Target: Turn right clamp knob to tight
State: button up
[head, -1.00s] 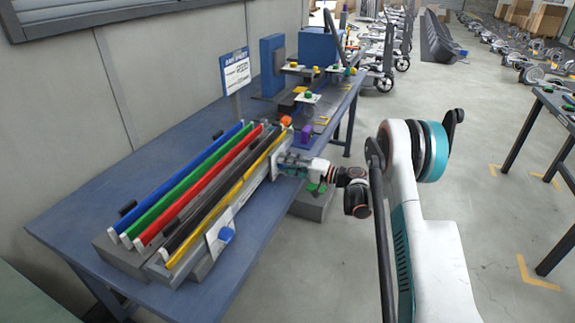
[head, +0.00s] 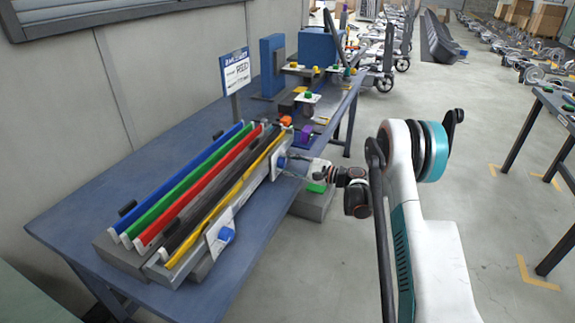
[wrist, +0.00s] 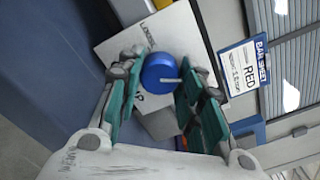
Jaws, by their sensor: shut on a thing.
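The right clamp knob (wrist: 161,73) is a round blue knob with a white line on its face. It stands on a white plate (wrist: 206,58) with small lettering, too blurred to read fully. My gripper (wrist: 159,84) has its teal fingers on either side of this knob, shut on it. In the head view the knob (head: 281,162) shows at the far end of the clamp rail, with my gripper (head: 293,167) reaching it from the right. A second blue knob (head: 227,235) sits on its own white plate at the near end, untouched.
Blue, green, red, dark and yellow bars lie in the fixture on the blue table (head: 75,232). A sign (head: 235,71) reading RED stands behind. An orange piece (head: 286,120) and a purple piece (head: 306,134) are beyond the knob.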

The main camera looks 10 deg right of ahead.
jog(key=m, duration=1.1)
jog(key=shift+m, duration=0.4)
jog(key=shift+f, duration=0.1)
jog(key=o, duration=1.1)
jog(key=shift+c, duration=0.2)
jog(key=v, duration=1.2)
